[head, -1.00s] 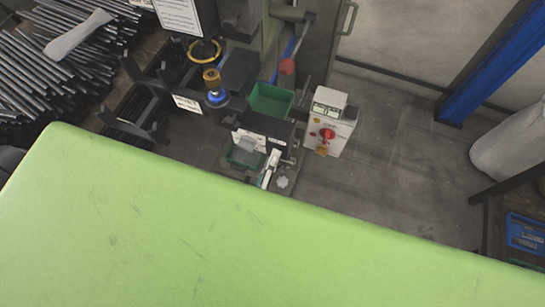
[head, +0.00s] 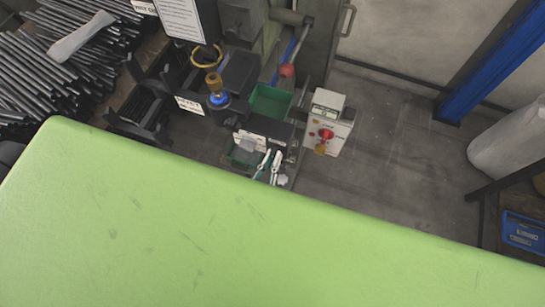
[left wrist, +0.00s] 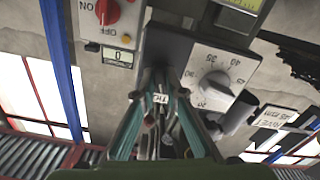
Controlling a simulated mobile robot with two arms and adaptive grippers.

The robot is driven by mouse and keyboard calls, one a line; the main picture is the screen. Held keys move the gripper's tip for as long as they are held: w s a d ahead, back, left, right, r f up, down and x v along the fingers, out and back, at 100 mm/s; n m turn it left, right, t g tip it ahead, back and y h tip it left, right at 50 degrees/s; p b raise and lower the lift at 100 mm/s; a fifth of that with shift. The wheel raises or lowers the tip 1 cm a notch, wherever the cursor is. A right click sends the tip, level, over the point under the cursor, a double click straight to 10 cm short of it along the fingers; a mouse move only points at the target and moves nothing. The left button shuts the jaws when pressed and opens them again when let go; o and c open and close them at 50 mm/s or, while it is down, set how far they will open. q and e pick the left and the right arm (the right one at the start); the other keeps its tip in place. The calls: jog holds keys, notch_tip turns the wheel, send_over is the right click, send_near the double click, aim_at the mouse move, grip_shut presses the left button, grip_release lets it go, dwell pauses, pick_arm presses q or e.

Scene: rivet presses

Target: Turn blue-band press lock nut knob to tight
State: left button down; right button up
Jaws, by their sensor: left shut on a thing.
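The blue-band press stands beyond the green surface in the head view, with a blue ring (head: 218,98) under a brass-coloured top. My left gripper (head: 270,164) is low at the press front, beside a small grey knob (head: 283,180). In the left wrist view its teal-edged fingers (left wrist: 160,88) are closed together at a dark panel, over a small label. They are shut on what seems to be the lock nut knob, mostly hidden between them. A large pale dial (left wrist: 212,90) marked 35 and 40 is just right of the fingers. My right gripper is not in view.
A grey control box (head: 328,125) with a red switch stands right of the press. A green bin (head: 270,101) is behind my gripper. The light-green surface (head: 220,235) fills the foreground. Dark rods (head: 40,80) lie at the left.

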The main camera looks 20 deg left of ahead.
pick_arm(q)
jog(key=shift+m, duration=1.7)
jog(key=shift+f, duration=0.1)
jog(key=c, duration=2.1)
grip_release()
jog(key=s, duration=1.2)
jog(key=shift+a, duration=0.2)
